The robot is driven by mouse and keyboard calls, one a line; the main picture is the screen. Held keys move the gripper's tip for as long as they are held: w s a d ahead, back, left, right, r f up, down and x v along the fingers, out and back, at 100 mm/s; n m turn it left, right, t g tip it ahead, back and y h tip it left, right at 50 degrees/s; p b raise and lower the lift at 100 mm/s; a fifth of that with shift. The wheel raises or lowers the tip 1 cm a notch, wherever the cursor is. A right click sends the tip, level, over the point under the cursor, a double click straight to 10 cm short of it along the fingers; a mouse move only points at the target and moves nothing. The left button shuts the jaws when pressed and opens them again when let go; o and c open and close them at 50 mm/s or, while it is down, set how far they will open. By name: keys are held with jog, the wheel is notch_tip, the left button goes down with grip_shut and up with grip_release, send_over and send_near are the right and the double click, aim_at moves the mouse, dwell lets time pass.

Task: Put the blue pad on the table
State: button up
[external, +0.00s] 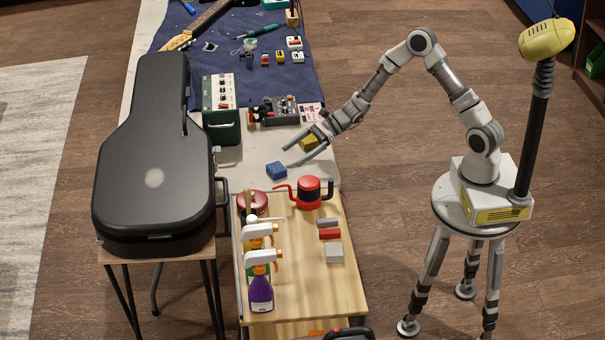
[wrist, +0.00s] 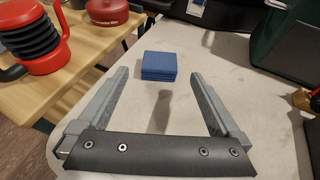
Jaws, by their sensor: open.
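The blue pad (external: 277,170) is a small square block lying flat on the pale end of the table (external: 310,172), near the edge by the wooden cart. In the wrist view the blue pad (wrist: 160,66) rests on the table's light surface (wrist: 245,105), ahead of the fingertips. My gripper (external: 294,156) is open and empty, just beside the pad on its right in the external view. In the wrist view my gripper's two fingers (wrist: 158,78) are spread wide, and nothing is between them. The pad is apart from both fingers.
The wooden cart (external: 300,285) holds a red and black kettle (external: 309,192), a dark red round tin (external: 252,202), spray bottles and small blocks. A green amplifier (external: 221,110) and a grey device (external: 274,110) stand behind the pad. A black guitar case (external: 155,165) is at left.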

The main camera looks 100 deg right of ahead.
jog(key=v, duration=0.4)
jog(key=shift+p, duration=0.3)
jog(key=s+a+r+n+g+y, duration=0.25)
jog(key=a+r+n, duration=0.25)
jog(key=a+n, duration=0.45)
jog(key=s+a+r+n+g+h, duration=0.1)
jog(key=s+a+r+n+g, duration=0.3)
jog(key=s+a+n, duration=0.45)
jog(key=s+a+r+n+g+h, duration=0.25)
jog(key=s+a+r+n, duration=0.25)
jog(key=s+a+n, duration=0.3)
jog(key=s+d+r+n+t+h+p, duration=0.1)
jog(key=s+d+r+n+h, duration=0.15)
jog(key=s+d, duration=0.35)
jog(key=s+d+r+n+t+h, duration=0.1)
jog(key=s+d+r+n+h, duration=0.2)
jog(key=s, duration=0.4)
notch_tip(320, 180, up, 15)
jog(key=y+p, duration=0.1)
jog(key=p, duration=1.5)
jog(key=shift+d+r, duration=0.2)
jog(key=shift+d, duration=0.2)
